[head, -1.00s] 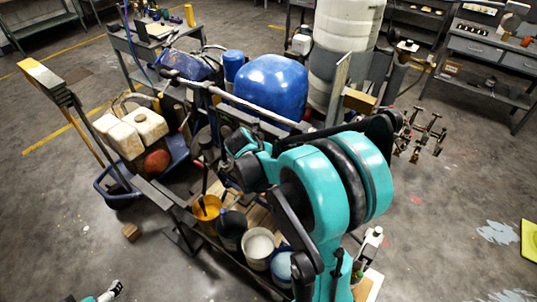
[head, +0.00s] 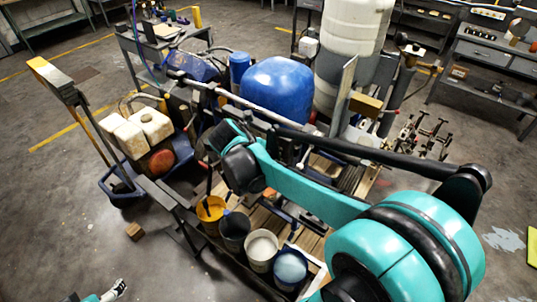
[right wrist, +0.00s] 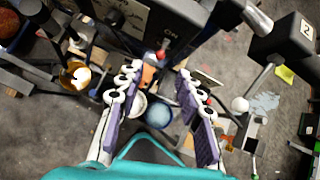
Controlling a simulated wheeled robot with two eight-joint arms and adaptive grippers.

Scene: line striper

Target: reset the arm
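My teal right arm (head: 310,195) reaches from the lower right across the line striper's frame in the head view. Its wrist end is over the frame, near the blue tank (head: 275,85), and its fingers are hidden there. In the right wrist view my right gripper (right wrist: 157,76) is open, with purple-padded fingers spread wide and nothing held. Below and between the fingers show a white bucket (right wrist: 137,104) and a blue bucket (right wrist: 158,116). My left gripper (head: 113,289) barely shows at the bottom left edge; its opening cannot be made out.
Yellow (head: 209,208), dark (head: 234,230) and other buckets stand on the striper's wooden deck. A white barrel (head: 350,50) and white jugs (head: 150,123) crowd the machine. Open floor lies at left and lower right. A workbench (head: 487,55) stands at upper right.

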